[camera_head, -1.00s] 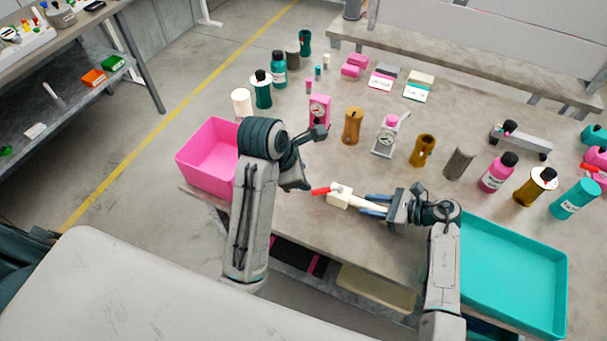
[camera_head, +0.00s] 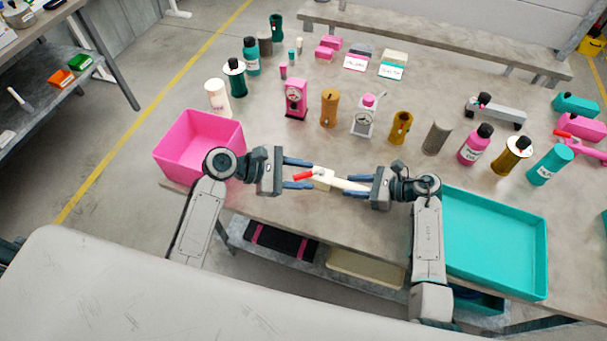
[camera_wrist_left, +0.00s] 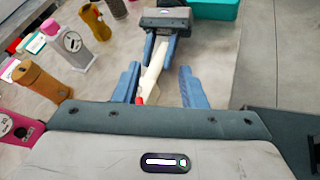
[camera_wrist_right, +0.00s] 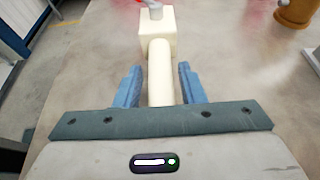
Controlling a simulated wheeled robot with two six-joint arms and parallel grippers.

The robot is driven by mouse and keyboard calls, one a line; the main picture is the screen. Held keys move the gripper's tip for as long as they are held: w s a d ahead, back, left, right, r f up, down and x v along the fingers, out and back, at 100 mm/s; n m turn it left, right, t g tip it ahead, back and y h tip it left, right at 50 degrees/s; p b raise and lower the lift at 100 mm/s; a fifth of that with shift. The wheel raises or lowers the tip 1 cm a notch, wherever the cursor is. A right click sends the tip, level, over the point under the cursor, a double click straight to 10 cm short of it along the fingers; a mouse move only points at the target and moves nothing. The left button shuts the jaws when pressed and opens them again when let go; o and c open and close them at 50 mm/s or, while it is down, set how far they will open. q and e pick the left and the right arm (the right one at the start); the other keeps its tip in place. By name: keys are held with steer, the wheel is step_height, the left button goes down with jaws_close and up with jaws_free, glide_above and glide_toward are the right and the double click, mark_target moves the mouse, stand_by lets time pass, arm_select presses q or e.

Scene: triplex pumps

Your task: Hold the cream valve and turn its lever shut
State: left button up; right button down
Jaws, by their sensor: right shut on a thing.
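The cream valve (camera_head: 322,178) has a blocky body, a long round stem and a red lever (camera_head: 303,175). My right gripper (camera_head: 349,187) is shut on the stem from the right and holds the valve over the table's front edge. In the right wrist view the stem (camera_wrist_right: 160,72) runs between the fingers to the body, with a bit of the lever at the top edge. My left gripper (camera_head: 298,174) faces the valve from the left, open, its fingers on either side of the red lever. The left wrist view shows the lever tip (camera_wrist_left: 140,100) between the spread fingers.
A pink bin (camera_head: 200,150) stands beside my left arm, and a teal tray (camera_head: 495,240) lies beside my right arm. Pink, brown and grey parts and several bottles stand in a row behind the valve. The tabletop (camera_head: 270,135) just behind it is clear.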

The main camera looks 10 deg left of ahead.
arm_select(q)
steer(key=w+a+n+t+h, duration=0.1)
steer(key=a+n+t+h, duration=0.25)
steer(key=a, duration=0.35)
steer(key=t, duration=0.1)
glide_toward(304, 178)
steer(key=shift+w+d+y, duration=0.35)
steer(key=shift+w+d, duration=0.85)
steer(key=shift+d, duration=0.05)
steer(key=x, duration=0.6)
steer(key=shift+w+d, duration=0.2)
steer(key=shift+d, duration=0.15)
jaws_close()
